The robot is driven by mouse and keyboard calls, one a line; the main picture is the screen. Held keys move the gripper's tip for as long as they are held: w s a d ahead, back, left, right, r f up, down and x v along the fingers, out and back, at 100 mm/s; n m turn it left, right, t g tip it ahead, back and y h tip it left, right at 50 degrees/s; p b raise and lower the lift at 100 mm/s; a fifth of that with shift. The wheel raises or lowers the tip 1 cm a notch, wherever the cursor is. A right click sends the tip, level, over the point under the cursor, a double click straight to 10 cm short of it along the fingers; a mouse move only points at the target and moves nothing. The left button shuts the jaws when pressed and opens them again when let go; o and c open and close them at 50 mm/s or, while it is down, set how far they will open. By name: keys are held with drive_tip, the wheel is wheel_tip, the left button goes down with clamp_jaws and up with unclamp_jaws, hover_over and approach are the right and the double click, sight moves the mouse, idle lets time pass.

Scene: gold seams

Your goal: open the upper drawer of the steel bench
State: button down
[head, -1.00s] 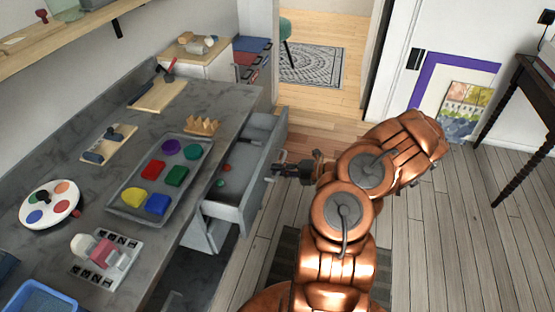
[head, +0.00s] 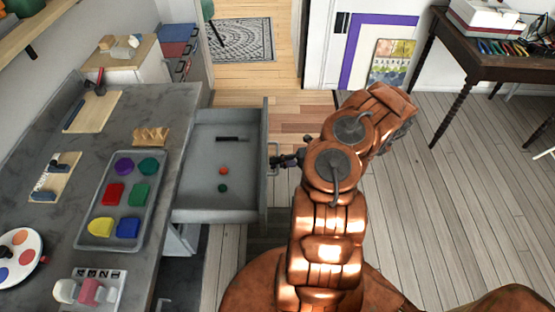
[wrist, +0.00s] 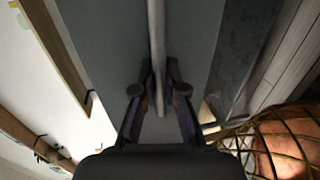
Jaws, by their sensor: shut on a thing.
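The upper drawer (head: 190,180) of the steel bench (head: 165,110) stands pulled well out, its inside in view from above. It holds an orange round piece (head: 222,171), a green round piece (head: 222,188) and a dark bar (head: 231,139). The drawer's bar handle (head: 273,178) is on its front, facing my arm. My gripper (head: 278,162) is at the handle; in the wrist view my gripper (wrist: 158,95) has its fingers closed around the handle bar (wrist: 157,40). The fingertips are small and partly hidden in the head view.
A grey tray (head: 83,238) of coloured shapes, a round palette (head: 30,240) and wooden boards lie on the bench top. A dark table (head: 470,65) stands at the right. The wood floor (head: 430,210) right of my arm is clear.

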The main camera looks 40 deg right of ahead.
drive_tip(key=c, duration=1.2)
unclamp_jaws()
drive_tip(key=v, duration=1.2)
